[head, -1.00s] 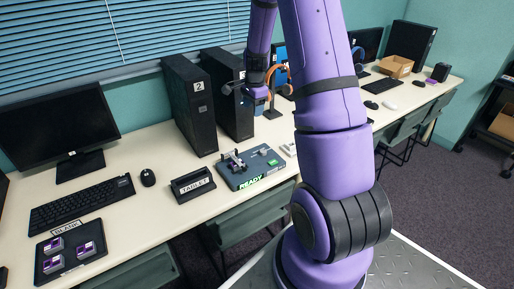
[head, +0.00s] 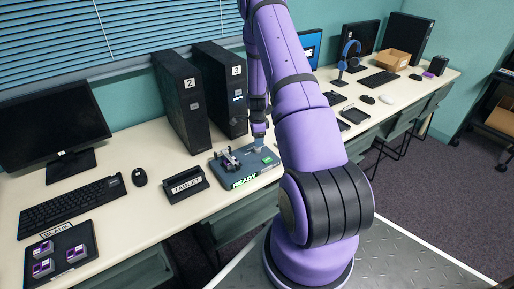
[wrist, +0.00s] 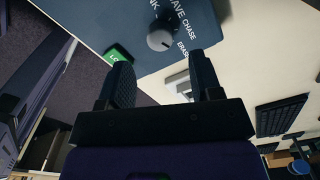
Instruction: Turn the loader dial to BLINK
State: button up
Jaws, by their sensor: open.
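The loader (head: 224,178) is a dark blue-grey box on the table with a lit green READY sign (head: 244,182). My gripper (head: 259,143) is low over its back right part in the head view, where the dial is hidden or too small to tell. In the wrist view, the dial (wrist: 160,40) is a grey knob on the loader's blue top (wrist: 120,20), with WAVE, CHASE and a cut-off label ending in NK around it. My gripper (wrist: 164,78) is open and empty, its two fingers short of the dial. The dial's setting cannot be read.
A green button (wrist: 118,53) sits beside the dial. A TABLET stand (head: 186,185) is left of the loader; black towers (head: 180,100) stand behind. A tray (head: 75,268) with purple-and-grey pieces lies at front left. Headphones on a stand (head: 349,55) are further right.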

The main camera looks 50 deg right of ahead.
aim_at(257, 150)
jog(key=shift+f, duration=2.75)
jog(key=c, duration=0.9)
